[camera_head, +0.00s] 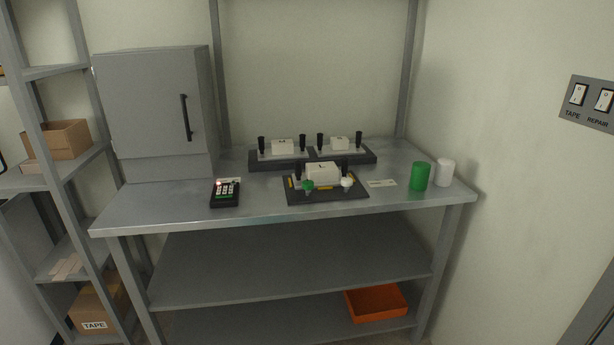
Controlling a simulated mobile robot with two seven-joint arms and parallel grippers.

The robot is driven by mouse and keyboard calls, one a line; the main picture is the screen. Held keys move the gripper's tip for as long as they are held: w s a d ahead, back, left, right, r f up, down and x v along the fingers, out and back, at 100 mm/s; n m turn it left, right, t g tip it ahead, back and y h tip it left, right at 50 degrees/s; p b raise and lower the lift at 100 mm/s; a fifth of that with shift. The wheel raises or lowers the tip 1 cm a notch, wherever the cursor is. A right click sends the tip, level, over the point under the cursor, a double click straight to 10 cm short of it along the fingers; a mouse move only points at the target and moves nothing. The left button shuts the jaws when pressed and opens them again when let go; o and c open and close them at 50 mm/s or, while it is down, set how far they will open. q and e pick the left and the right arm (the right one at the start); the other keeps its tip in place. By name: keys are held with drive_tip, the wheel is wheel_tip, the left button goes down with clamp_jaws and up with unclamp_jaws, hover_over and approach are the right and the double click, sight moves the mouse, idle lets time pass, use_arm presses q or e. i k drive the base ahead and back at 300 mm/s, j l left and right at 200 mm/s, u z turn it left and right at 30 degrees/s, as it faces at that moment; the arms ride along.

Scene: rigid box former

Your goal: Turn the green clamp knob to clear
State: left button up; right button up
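The green clamp knob (308,185) sits at the front of a dark fixture base (330,196) on the metal workbench. A white knob (347,183) is on the same base, to its right. A white block (322,171) stands behind the knobs between black upright posts, with yellow marking at the base's left side. The knob's exact turn position is too small to tell. Neither of my grippers is in view.
A black keypad device (225,195) lies left; green (420,177) and white (445,172) cylinders stand right. A grey cabinet (150,110) fills the bench's back left. The front bench edge is clear. An orange bin (376,303) sits below.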

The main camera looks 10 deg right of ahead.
sight(308, 185)
drive_tip(key=i+z, duration=0.1)
drive_tip(key=i, duration=0.5)
drive_tip(key=i+j, duration=0.15)
drive_tip(key=i, duration=0.4)
drive_tip(key=z, duration=0.05)
